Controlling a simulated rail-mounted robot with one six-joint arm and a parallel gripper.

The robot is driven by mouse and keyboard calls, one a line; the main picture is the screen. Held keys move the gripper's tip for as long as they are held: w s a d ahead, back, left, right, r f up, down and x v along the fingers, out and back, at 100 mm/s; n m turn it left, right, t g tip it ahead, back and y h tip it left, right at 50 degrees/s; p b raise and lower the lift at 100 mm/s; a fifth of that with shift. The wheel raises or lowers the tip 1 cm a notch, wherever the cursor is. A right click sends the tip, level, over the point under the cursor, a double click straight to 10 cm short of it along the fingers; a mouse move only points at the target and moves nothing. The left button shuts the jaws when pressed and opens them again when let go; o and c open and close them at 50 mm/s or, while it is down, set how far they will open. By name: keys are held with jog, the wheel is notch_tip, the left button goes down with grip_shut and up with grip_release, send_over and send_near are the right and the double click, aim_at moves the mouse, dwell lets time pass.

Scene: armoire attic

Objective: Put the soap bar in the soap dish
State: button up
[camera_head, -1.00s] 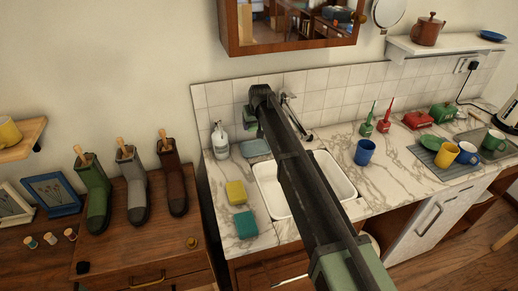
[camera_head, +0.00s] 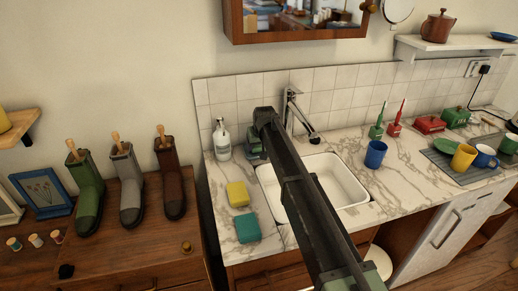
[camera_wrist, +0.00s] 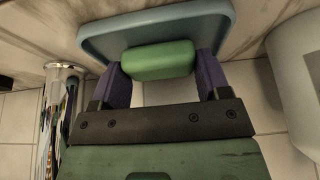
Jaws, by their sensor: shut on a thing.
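The soap bar is a rounded green block (camera_wrist: 158,60), held between the two purple fingers of my gripper (camera_wrist: 163,72) in the wrist view. The soap dish is a shallow blue-grey tray (camera_wrist: 160,22) directly beyond the soap, on the marble counter. The soap overlaps the dish's near rim in the picture; I cannot tell whether it touches the dish. In the head view my gripper (camera_head: 254,150) is low over the counter left of the sink, and it and my arm hide the soap and most of the dish.
A white soap bottle (camera_head: 221,140) stands just left of my gripper. A yellow sponge (camera_head: 237,194) and a teal sponge (camera_head: 247,228) lie in front. The sink (camera_head: 340,180) and chrome faucet (camera_head: 292,105) are to the right. The tiled wall (camera_head: 230,92) is close behind.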

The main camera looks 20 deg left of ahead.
jog(key=shift+f+b, duration=0.25)
jog(key=shift+b, duration=0.05)
jog(key=o, duration=0.7)
jog(key=shift+r, duration=0.1)
jog(key=p+v, duration=1.1)
jog(key=v, duration=0.1)
jog(key=shift+r+p, duration=0.2)
jog(key=shift+p, duration=0.15)
